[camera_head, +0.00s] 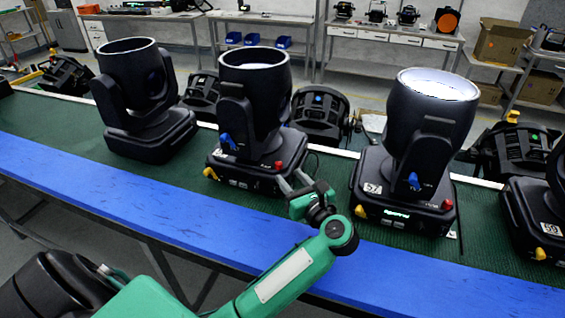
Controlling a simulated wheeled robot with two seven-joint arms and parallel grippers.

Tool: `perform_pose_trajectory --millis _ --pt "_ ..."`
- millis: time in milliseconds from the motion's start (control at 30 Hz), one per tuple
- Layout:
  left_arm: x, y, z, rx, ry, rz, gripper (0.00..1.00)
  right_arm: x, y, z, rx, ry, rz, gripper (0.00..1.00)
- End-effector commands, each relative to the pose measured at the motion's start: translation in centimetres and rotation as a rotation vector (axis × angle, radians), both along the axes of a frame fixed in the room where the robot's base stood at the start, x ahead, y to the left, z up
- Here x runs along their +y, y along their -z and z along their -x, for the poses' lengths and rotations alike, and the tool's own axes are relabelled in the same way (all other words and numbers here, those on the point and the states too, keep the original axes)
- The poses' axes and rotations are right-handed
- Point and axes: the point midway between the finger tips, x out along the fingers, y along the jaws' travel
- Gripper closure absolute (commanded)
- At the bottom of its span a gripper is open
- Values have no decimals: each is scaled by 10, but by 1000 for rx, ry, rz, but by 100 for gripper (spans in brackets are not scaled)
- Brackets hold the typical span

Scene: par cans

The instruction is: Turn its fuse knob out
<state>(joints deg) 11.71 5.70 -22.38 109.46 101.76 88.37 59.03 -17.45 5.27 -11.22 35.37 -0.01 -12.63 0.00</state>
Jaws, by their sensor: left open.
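Several black par cans stand in a row on the green bench top. The middle par can (255,95) has a red knob (278,165) at its base's front right, a yellow knob (209,172) at the left corner and a blue lever (227,141) above. No label tells which is the fuse knob. My left gripper (293,180) is open, its two grey fingers just below and right of the middle can's red knob, with nothing seen between them. I cannot tell whether they touch the base. My right gripper is not in view.
Par can 57 (430,110), lit on top, stands close to the right, with its own red knob (447,204) and yellow knob (361,211). Another can (135,75) stands left. Several dark lamps lie behind.

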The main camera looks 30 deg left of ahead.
Motion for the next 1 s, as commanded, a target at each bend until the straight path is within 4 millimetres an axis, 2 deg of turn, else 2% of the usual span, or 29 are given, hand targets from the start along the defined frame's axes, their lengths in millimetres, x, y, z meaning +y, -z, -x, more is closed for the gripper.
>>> perform_pose_trajectory --millis 100,300,700,767,900,933,1000 --pt "20 -3 -10 1 -2 -4 59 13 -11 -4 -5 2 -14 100" --pt "40 -2 -22 1 0 -3 59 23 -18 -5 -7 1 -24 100" --pt "46 1 -25 0 0 0 59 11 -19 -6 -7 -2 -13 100" --pt "46 1 -25 0 0 0 69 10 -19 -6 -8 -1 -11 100" --pt "46 1 -25 0 0 0 97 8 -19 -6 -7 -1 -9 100" --pt "46 1 -25 0 0 0 100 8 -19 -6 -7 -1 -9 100" --pt "46 1 -25 0 0 0 100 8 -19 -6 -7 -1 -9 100"
